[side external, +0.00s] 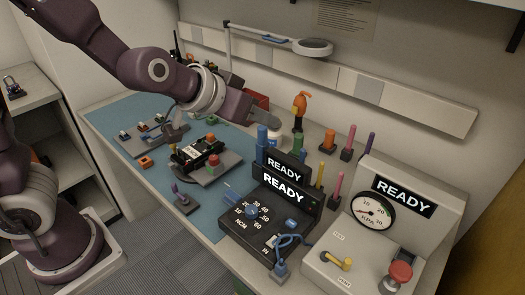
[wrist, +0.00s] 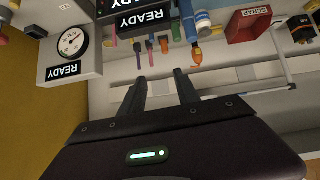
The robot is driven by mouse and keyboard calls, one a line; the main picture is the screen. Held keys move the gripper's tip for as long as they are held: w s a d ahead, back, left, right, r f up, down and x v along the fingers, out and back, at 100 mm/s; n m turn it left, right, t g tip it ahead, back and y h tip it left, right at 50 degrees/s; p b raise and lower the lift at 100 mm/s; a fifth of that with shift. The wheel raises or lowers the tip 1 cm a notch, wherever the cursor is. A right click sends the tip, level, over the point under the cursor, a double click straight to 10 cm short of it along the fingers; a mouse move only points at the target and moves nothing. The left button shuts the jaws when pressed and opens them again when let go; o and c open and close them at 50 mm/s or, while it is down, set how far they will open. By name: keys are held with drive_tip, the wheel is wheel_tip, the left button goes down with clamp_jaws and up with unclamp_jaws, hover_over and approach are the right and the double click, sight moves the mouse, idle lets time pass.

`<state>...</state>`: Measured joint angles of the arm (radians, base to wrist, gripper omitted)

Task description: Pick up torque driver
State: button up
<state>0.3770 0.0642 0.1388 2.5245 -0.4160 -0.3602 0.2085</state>
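I cannot tell for certain which tool is the torque driver. A tall blue cylinder (side external: 262,138) stands behind the black box with the NCM dial (side external: 250,211). An orange-topped tool (side external: 301,103) stands upright in a green holder behind it. Several thin-handled tools stand to the right, including a yellow one (side external: 319,173) and a pink one (side external: 338,183). My gripper (side external: 249,119) is above the bench, near the blue cylinder. In the wrist view my gripper (wrist: 161,78) has its fingers apart with nothing between them, and the tools appear upside down beyond them.
A gauge box (side external: 372,213) with a red knob stands at the right. A radio (side external: 197,154) lies on a grey fixture on the blue mat (side external: 120,115). A lamp arm (side external: 262,37) crosses the back. A red scrap bin (wrist: 248,25) shows in the wrist view.

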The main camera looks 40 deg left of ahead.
drive_tip(key=w+a+f+m+t+y, duration=0.2)
drive_tip(key=w+f+t+y, duration=0.15)
drive_tip(key=w+f, duration=0.25)
drive_tip(key=t, duration=0.5)
approach(259, 148)
drive_tip(key=shift+h, duration=0.35)
drive_tip(key=w, duration=0.1)
drive_tip(key=w+a, duration=0.1)
drive_tip(key=w, duration=0.1)
drive_tip(key=w+a+r, duration=0.1)
drive_tip(key=w, duration=0.1)
drive_tip(key=shift+w+r, duration=0.1)
drive_tip(key=shift+w, duration=0.1)
drive_tip(key=shift+w+d+n+h, duration=0.2)
drive_tip(key=shift+n+h, duration=0.2)
drive_tip(key=shift+h, duration=0.2)
drive_tip(key=shift+w+n+g+h, duration=0.25)
drive_tip(key=shift+n+g+h, duration=0.15)
drive_tip(key=shift+h, duration=0.1)
drive_tip(key=w, duration=0.5)
clamp_jaws()
